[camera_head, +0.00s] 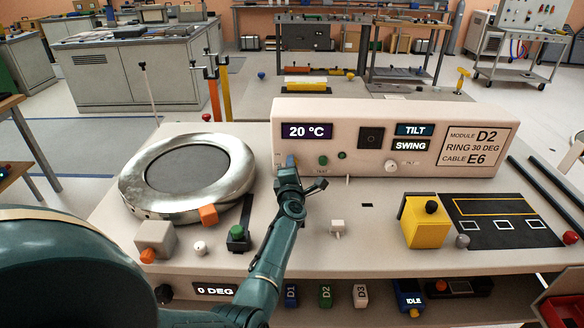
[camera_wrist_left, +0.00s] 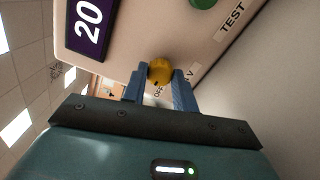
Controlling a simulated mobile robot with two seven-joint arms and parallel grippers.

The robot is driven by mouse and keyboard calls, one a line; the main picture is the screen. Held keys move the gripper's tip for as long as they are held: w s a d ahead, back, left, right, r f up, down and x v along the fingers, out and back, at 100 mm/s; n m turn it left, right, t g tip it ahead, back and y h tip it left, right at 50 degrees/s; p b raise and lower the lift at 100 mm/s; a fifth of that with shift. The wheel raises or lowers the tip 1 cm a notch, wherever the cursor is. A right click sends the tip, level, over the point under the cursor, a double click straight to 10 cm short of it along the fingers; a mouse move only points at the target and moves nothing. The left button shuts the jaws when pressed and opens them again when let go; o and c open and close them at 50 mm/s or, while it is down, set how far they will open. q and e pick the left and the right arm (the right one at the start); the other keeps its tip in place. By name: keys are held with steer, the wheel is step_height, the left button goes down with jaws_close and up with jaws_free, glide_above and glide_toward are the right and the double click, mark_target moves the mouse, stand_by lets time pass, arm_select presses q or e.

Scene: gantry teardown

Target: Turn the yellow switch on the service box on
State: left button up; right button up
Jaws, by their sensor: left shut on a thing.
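The service box (camera_head: 340,165) is a long beige box at the back of the bench. Its front carries a "20 °C" display. The yellow switch (camera_wrist_left: 160,71) is a round knob on the box's front in the left wrist view, beside a partly covered "OFF" label. My left gripper (camera_head: 290,163) is at the box front below the display and hides the switch in the head view. Its two blue fingers are shut on the yellow switch, one on each side. My right gripper is in neither view.
A green button (camera_head: 323,160) sits right of the gripper, and a white knob (camera_head: 391,166) farther right. A silver ring (camera_head: 140,180) lies left on the bench. A green-topped black block (camera_head: 238,238) stands near my left forearm. A yellow block (camera_head: 426,222) stands at the right.

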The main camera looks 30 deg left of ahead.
arm_select(q)
steer(key=shift+r, duration=0.15)
steer(key=o, duration=1)
steer(key=shift+f, duration=0.2)
